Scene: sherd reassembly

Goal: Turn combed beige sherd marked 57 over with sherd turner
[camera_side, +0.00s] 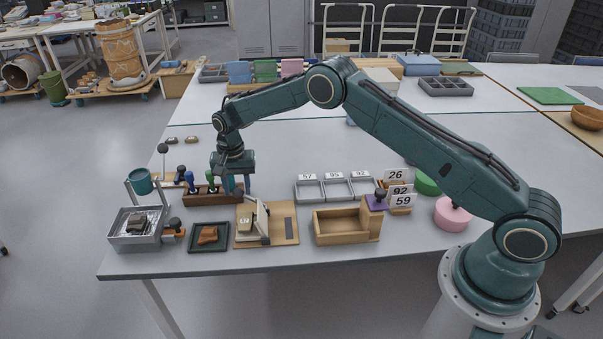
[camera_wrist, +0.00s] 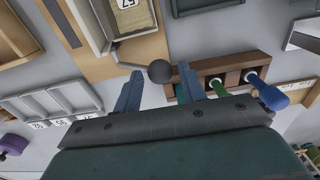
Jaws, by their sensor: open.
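The sherd turner (camera_side: 283,230) is a wooden board with a pale hinged cradle near the table's front edge. In the wrist view its board (camera_wrist: 98,65) shows at the top, with a thin metal lever ending in a dark ball knob (camera_wrist: 160,71). A pale piece marked 57 (camera_wrist: 128,12), apparently the beige sherd, lies in the cradle, cut off by the frame edge; its combing cannot be made out. My gripper (camera_side: 232,188) is open and points down behind the turner. In the wrist view the knob appears between my gripper's (camera_wrist: 158,86) fingers, apparently untouched.
A wooden rack (camera_side: 205,197) with blue- and green-handled tools is close beside my fingers. A green tray (camera_side: 193,243) with a brown sherd and a grey basin (camera_side: 120,240) stand left. Labelled trays (camera_side: 310,193) and a wooden box (camera_side: 335,238) stand right.

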